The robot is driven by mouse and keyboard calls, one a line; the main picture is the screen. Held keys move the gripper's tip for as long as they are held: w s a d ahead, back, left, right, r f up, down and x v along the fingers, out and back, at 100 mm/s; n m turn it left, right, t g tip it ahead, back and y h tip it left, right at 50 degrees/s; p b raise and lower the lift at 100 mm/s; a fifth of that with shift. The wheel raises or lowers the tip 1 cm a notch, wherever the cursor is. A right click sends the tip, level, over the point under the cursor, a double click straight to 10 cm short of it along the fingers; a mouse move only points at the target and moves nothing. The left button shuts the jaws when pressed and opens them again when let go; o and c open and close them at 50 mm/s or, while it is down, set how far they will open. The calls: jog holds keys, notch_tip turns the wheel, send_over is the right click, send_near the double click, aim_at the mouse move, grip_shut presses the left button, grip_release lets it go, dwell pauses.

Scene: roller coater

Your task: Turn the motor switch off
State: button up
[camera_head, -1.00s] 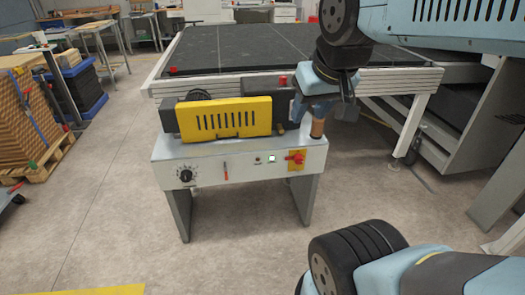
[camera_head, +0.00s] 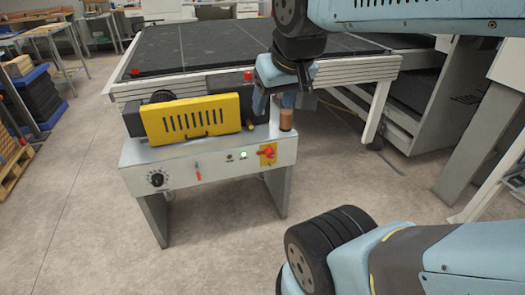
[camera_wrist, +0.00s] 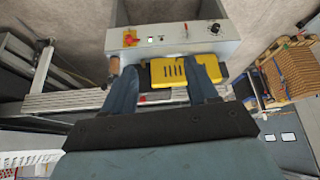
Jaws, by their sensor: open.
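The roller coater (camera_head: 210,165) has a pale front panel with a red rotary switch on a yellow plate (camera_head: 267,153) at its right end. This switch also shows in the upside-down wrist view (camera_wrist: 130,38). Left of it are a lit green-white button (camera_head: 243,155), a small red lamp (camera_head: 229,157), a thin red lever (camera_head: 198,172) and a black dial (camera_head: 157,180). Labels are unreadable, so I cannot tell which is the motor switch. My gripper (camera_head: 282,100) is open and empty, above and behind the panel's right end. Its fingers (camera_wrist: 163,82) show apart in the wrist view.
A yellow guard (camera_head: 185,118) covers the rollers. A brown cylinder (camera_head: 286,112) stands at the machine's right end, close to my gripper. A large dark-topped table (camera_head: 190,48) is behind. Floor in front of the panel is clear. Pallet stacks (camera_head: 15,150) stand at left.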

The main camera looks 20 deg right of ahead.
jog(key=shift+o, duration=1)
jog(key=w+d+f+h, duration=0.1)
jog(key=w+d+f, duration=0.1)
jog(key=w, duration=0.9)
jog(key=shift+w+d+f+t, duration=0.2)
jog(key=shift+w+d+t, duration=0.2)
jog(key=shift+d, duration=0.25)
jog(key=w+d+f+t, duration=0.2)
jog(key=w+d+f, duration=0.3)
jog(key=w+f, duration=0.5)
jog(key=w+d+f+t, duration=0.1)
jog(key=w+d+f, duration=0.5)
jog(key=w, duration=0.6)
jog(key=m+t+y, duration=0.1)
jog(key=m+t, duration=0.2)
jog(key=t, duration=0.3)
send_near(272, 156)
notch_tip(272, 156, up, 5)
jog(key=w+a, duration=0.2)
jog(key=a, duration=0.1)
jog(key=s+d+f+m+t+h, duration=0.1)
jog(key=s+f+m+t+h, duration=0.1)
jog(key=s+f+m, duration=0.4)
jog(key=w, duration=0.4)
jog(key=w+d+n, duration=0.1)
jog(key=w, duration=0.4)
jog(key=w+d+f+n, duration=0.1)
jog(key=w, duration=0.4)
jog(key=shift+w, duration=0.25)
jog(key=shift+r, duration=0.1)
